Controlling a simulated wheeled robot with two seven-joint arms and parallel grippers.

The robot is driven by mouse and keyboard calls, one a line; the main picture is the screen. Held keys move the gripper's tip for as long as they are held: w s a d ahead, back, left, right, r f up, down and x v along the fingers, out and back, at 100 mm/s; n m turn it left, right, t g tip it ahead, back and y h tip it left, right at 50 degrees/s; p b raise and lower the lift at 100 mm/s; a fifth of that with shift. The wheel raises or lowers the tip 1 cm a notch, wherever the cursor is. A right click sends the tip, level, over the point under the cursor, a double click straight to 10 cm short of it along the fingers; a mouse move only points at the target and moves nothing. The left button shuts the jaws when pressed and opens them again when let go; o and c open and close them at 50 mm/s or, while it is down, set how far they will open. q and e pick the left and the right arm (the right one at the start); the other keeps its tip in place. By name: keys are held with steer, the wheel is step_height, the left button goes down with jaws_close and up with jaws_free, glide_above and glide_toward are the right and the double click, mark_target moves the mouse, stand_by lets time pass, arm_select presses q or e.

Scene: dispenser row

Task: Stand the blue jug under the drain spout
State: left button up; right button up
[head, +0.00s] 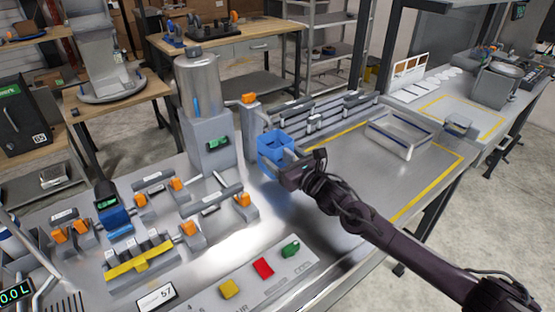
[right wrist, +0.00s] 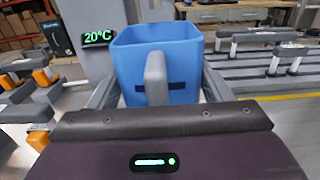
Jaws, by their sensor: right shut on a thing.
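The blue jug (head: 275,146) is an open-topped, square-sided container with a grey handle; it appears upright. It also fills the middle of the right wrist view (right wrist: 188,70). My right gripper (head: 291,163) is shut on the jug at its handle side. The jug looks held a little above the metal bench, with a bluish reflection below it. Just behind and left of it stands a grey post with an orange-tipped top (head: 248,100), beside the steel tank (head: 197,85). I cannot tell which part is the drain spout. My left gripper is not in view.
The tank's base carries a green display (head: 219,143), reading 20°C in the wrist view. Several grey, orange-marked taps (head: 242,200) crowd the bench's left. Grey rails (head: 320,115) run behind the jug. A clear tray (head: 399,136) sits right; bench around it is mostly bare.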

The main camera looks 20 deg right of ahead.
mark_target(277, 163)
steer(key=shift+x, duration=0.9)
steer(key=shift+w+f+p, duration=0.15)
steer(key=shift+f+p, duration=0.25)
steer(key=shift+f, duration=0.5)
steer(key=shift+w+f+p, duration=0.15)
steer(key=shift+f+p, duration=0.2)
steer(key=shift+f, duration=0.5)
steer(key=shift+f, duration=0.1)
steer(key=o, duration=0.7)
steer(key=shift+f, duration=0.1)
steer(key=shift+c, duration=0.2)
steer(key=o, duration=0.4)
steer(key=shift+o, duration=0.2)
